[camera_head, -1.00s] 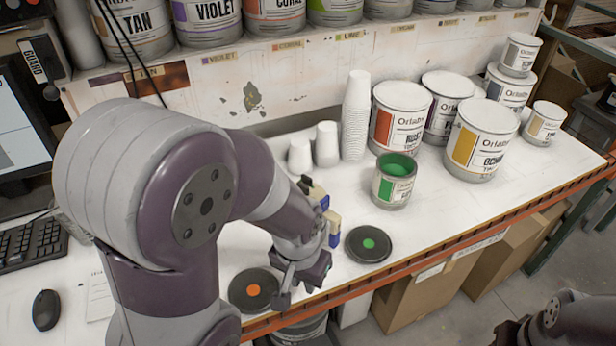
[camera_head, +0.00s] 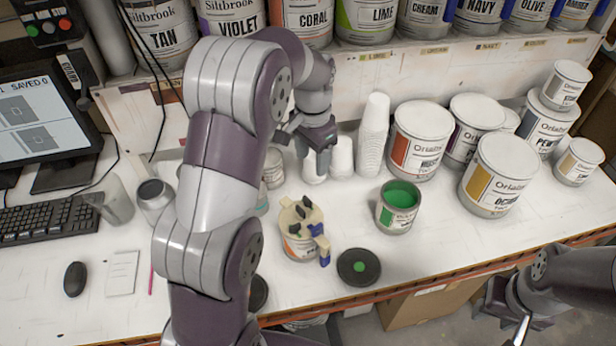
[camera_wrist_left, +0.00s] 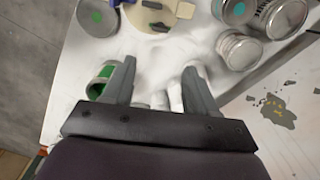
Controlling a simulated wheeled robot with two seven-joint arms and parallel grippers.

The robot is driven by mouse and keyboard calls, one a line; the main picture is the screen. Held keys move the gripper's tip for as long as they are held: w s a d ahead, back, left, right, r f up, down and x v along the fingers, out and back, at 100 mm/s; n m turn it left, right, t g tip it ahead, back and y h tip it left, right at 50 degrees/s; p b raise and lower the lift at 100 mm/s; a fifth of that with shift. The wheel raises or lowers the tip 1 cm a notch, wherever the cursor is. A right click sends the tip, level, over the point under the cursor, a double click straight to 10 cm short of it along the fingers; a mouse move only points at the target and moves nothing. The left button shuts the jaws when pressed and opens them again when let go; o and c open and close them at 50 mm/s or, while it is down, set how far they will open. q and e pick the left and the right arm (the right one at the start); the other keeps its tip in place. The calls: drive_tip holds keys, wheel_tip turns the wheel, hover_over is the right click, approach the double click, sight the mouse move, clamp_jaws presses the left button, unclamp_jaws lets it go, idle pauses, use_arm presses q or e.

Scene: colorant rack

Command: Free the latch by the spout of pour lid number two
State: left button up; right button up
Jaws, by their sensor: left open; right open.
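A beige pour lid (camera_head: 300,212) with dark knobs and blue latch parts (camera_head: 322,245) sits on a small can (camera_head: 299,247) with an orange label. Its number cannot be read. Part of the lid shows at the top edge of the left wrist view (camera_wrist_left: 150,14). My left gripper (camera_head: 312,150) is behind the lid, above the small white cups, apart from the lid. In the left wrist view its fingers (camera_wrist_left: 160,68) are spread with nothing gripped between them. My right gripper (camera_head: 508,312) is open and empty at the lower right, off the table's front edge.
An open can of green paint (camera_head: 398,207) and a green-dotted dark disc (camera_head: 358,267) stand right of the lid. White cup stacks (camera_head: 374,137) and large paint cans (camera_head: 418,140) stand behind. My left arm hides the table left of the lid.

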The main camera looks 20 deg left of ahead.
use_arm(q)
drive_tip(key=b, duration=0.5)
hover_over(307, 199)
drive_tip(key=s, duration=0.1)
wheel_tip(307, 199, down, 6)
drive_tip(key=f, duration=0.1)
drive_tip(key=w+f+p, duration=0.1)
drive_tip(key=f, duration=0.3)
drive_tip(key=shift+w+d+f+p, duration=0.15)
drive_tip(key=shift+w+f+p, duration=0.15)
drive_tip(key=shift+p, duration=0.1)
drive_tip(key=shift+s+a, duration=0.2)
drive_tip(key=shift+s, duration=0.35)
drive_tip(key=shift+w+f, duration=0.1)
drive_tip(key=shift+c, duration=0.3)
drive_tip(key=shift+w+d, duration=0.1)
drive_tip(key=shift+w, duration=0.1)
drive_tip(key=c, duration=1)
use_arm(e)
drive_tip(key=f, duration=0.1)
drive_tip(key=s+f, duration=0.2)
drive_tip(key=shift+a+f, duration=0.25)
drive_tip(key=shift+a, duration=0.1)
